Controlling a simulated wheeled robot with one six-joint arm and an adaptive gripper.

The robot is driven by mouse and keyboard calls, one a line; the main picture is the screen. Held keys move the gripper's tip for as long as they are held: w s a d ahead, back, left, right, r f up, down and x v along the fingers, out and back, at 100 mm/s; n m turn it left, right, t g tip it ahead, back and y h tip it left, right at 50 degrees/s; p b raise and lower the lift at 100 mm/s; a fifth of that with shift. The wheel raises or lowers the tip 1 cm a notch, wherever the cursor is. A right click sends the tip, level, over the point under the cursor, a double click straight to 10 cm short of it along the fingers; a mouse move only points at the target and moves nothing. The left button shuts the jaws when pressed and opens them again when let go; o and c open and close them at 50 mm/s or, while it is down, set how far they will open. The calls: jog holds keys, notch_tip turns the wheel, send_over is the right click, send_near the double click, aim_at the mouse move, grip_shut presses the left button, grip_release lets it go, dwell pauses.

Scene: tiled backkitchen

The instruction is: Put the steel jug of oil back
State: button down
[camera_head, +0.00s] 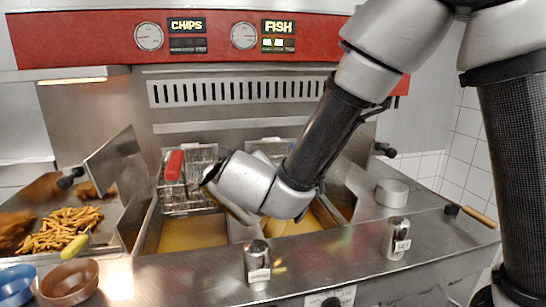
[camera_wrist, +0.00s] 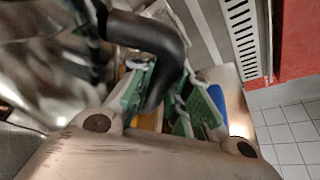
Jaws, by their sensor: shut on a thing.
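In the wrist view my gripper (camera_wrist: 172,100) has its green-padded fingers closed around a thick black curved handle. The handle joins a shiny, blurred steel body, the steel jug (camera_wrist: 48,60), at the left of that view. Only part of the jug shows there, and its contents cannot be seen. In the head view my arm reaches down over the fryer from the upper right. My wrist hides the fingers and most of what they hold, near the middle of the fryer front.
Frying baskets (camera_head: 190,180) hang over the oil vats (camera_head: 192,234). Chips (camera_head: 62,228) lie in the left tray. Two steel shakers (camera_head: 257,262) (camera_head: 396,240) stand on the front counter. A round steel container (camera_head: 391,193) stands at right. Bowls (camera_head: 70,283) sit front left.

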jog(key=shift+w+d+f+m+g+y, duration=0.25)
jog(key=shift+d+f+m+y, duration=0.3)
jog(key=shift+m, duration=0.35)
jog(key=shift+d+f, duration=0.15)
jog(key=shift+d, duration=0.3)
